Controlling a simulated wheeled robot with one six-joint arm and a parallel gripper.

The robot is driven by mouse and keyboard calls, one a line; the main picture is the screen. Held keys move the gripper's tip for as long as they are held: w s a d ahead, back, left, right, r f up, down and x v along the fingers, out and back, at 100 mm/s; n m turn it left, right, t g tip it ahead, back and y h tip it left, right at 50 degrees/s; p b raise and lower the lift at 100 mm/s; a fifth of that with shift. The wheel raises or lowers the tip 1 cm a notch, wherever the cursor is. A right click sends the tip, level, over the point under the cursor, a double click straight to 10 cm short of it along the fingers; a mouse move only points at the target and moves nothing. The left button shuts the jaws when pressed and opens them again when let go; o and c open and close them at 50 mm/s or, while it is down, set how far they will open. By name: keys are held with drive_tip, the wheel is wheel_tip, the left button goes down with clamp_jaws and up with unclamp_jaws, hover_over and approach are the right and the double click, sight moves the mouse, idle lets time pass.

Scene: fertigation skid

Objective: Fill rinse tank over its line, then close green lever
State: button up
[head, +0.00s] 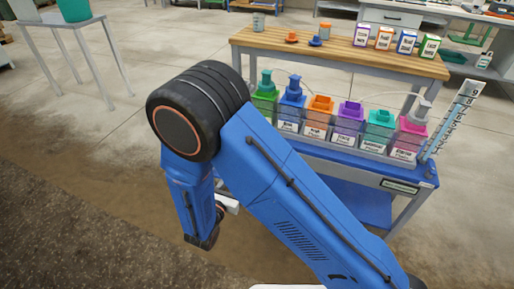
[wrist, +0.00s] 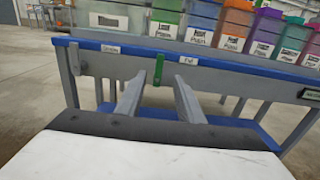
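A green lever (wrist: 158,69) hangs upright on the front rail of the blue-edged skid, beside a label that seems to read "Fill". A grey lever (wrist: 74,58) hangs further left, by another label. My gripper (wrist: 160,80) is open and empty. Its two fingers point at the rail, with the green lever between them in the picture; I see no contact. A pale box-like vessel (wrist: 119,18) with a dark panel stands above the left of the rail; I cannot tell whether it is the rinse tank. In the head view my arm hides the levers and gripper fingers.
Several clear bins with coloured tops, such as the purple one (head: 347,122), line the skid. A graduated tube (head: 452,115) stands at its right end. A wooden bench (head: 340,50) with small boxes is behind. A side table (head: 62,20) with a teal bucket is far left.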

drive_tip(key=x, duration=1.7)
clamp_jaws()
